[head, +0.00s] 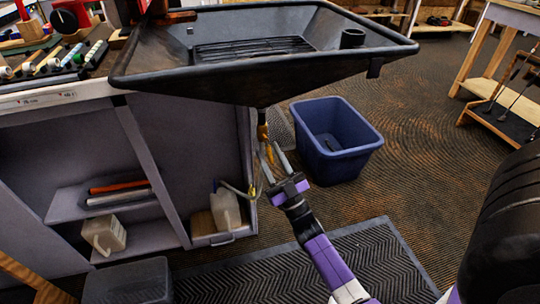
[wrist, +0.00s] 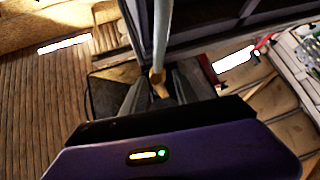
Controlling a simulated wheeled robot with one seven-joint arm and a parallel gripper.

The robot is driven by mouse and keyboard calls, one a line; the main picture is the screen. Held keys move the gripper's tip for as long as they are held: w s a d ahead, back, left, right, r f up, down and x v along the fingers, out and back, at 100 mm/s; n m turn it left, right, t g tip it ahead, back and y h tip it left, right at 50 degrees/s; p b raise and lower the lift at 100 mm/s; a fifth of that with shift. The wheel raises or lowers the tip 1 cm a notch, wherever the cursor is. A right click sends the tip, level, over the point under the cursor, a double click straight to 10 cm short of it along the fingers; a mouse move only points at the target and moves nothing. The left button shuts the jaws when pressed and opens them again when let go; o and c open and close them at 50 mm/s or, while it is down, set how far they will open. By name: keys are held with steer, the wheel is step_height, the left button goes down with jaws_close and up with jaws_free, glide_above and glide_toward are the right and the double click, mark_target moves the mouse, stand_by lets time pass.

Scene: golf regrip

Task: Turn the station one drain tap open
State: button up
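A black drain basin (head: 150,70) with a slatted grate stands at the bench edge. A brass drain tap (head: 262,130) hangs under its bottom outlet, with a thin yellowish piece below it. My gripper (head: 270,155) is just below the tap, its two grey fingers pointing up and spread apart. In the wrist view, a small brass piece (wrist: 157,80) at the end of a pale rod (wrist: 161,35) shows between the dark fingers of my gripper (wrist: 160,88). I cannot tell whether either finger touches it. The tap handle's angle is hard to make out.
A blue bin (head: 335,140) stands on the floor right of the tap. A shelf cabinet (head: 60,150) with a white jug (head: 225,208) is to the left. A black ribbed mat (head: 300,270) and a dark tub (head: 127,282) are in front.

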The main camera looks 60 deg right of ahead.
mark_target(273, 162)
steer(key=v, duration=0.7)
steer(key=shift+s+a+f+b, duration=0.2)
steer(key=shift+s+f+b, duration=0.05)
steer(key=shift+b, duration=0.05)
stand_by(0.5)
steer(key=shift+w+d+f+g, duration=0.15)
steer(key=shift+d+f+g, duration=0.1)
steer(key=shift+g, duration=0.05)
steer(key=s+a+r+n+g+y, duration=0.15)
steer(key=a+y, duration=0.25)
steer(key=a, duration=0.4)
steer(key=s+a+g+y, duration=0.2)
steer(key=a+g+y, duration=0.1)
steer(key=a, duration=0.5)
steer(key=s+a+r+n+g+y, duration=0.1)
steer(key=s+a+r+g+y, duration=0.15)
steer(key=s+a, duration=0.4)
steer(key=s+a+r+g+y, duration=0.1)
steer(key=s+a+y, duration=0.2)
steer(key=s+a, duration=0.35)
step_height(273, 162, up, 19)
steer(key=w+p, duration=0.1)
steer(key=p, duration=1.8)
steer(key=shift+w+a+p, duration=0.2)
steer(key=shift+a+p, duration=0.1)
steer(key=shift+a, duration=0.15)
